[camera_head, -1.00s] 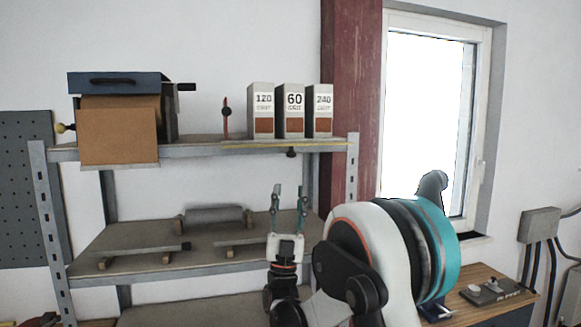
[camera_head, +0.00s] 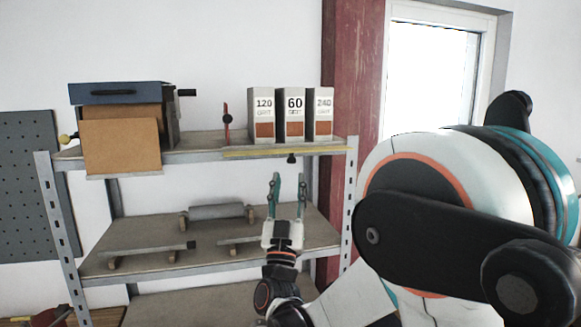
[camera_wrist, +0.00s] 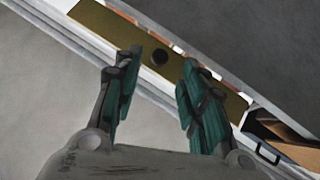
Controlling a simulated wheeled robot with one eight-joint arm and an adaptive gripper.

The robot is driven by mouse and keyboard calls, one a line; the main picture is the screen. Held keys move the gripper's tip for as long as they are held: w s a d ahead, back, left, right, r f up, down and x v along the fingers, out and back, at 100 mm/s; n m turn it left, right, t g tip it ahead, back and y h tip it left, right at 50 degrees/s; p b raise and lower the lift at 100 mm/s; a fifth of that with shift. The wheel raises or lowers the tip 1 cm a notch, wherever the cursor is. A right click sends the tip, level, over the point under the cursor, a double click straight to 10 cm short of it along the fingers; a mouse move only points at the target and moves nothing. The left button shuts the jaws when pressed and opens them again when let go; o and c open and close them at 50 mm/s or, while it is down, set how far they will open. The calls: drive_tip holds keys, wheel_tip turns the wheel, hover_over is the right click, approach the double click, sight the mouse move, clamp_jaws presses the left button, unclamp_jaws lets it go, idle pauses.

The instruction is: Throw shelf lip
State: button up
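The shelf lip (camera_head: 315,151) is a yellowish strip along the right part of the upper shelf's front edge. A small dark knob (camera_head: 291,159) sticks out below it. In the wrist view the lip (camera_wrist: 105,30) runs diagonally, with the round black knob (camera_wrist: 159,56) on it. My gripper (camera_head: 287,181) points up below the knob in the head view, its teal fingers apart and empty. In the wrist view the gripper (camera_wrist: 160,66) is open, and the knob appears between and just beyond the fingertips. Whether the fingers touch the lip cannot be told.
Boxes marked 120, 60 and 240 (camera_head: 294,116) stand above the lip. A small red lever (camera_head: 227,121) stands left of them. Rollers and stands (camera_head: 217,212) lie on the middle shelf (camera_head: 130,228).

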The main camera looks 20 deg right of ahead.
drive_tip(key=x, duration=0.5)
drive_tip(key=shift+f, duration=0.1)
clamp_jaws()
